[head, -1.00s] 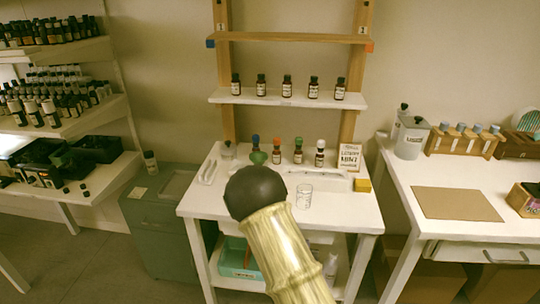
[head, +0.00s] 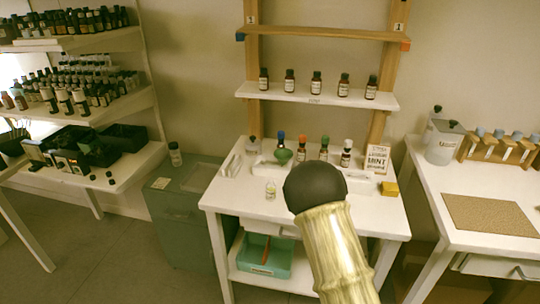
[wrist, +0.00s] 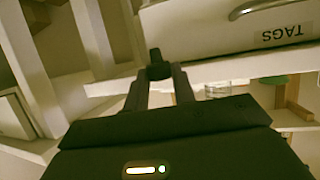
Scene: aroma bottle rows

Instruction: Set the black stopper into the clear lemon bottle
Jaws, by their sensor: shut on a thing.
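My gripper (wrist: 158,85) shows in the wrist view, its two fingers shut on a small black stopper (wrist: 156,58). The stopper is held in front of a white drawer front marked TAGS. In the head view a small clear bottle (head: 270,188) with a pale yellowish label stands on the front left of the white table; I take it to be the lemon bottle, but its label is too small to read. The stopper is apart from it. The head view does not show my gripper; my arm hides part of the table there.
A shelf (head: 300,95) with several dark bottles hangs above. A clear glass (wrist: 217,90) shows in the wrist view.

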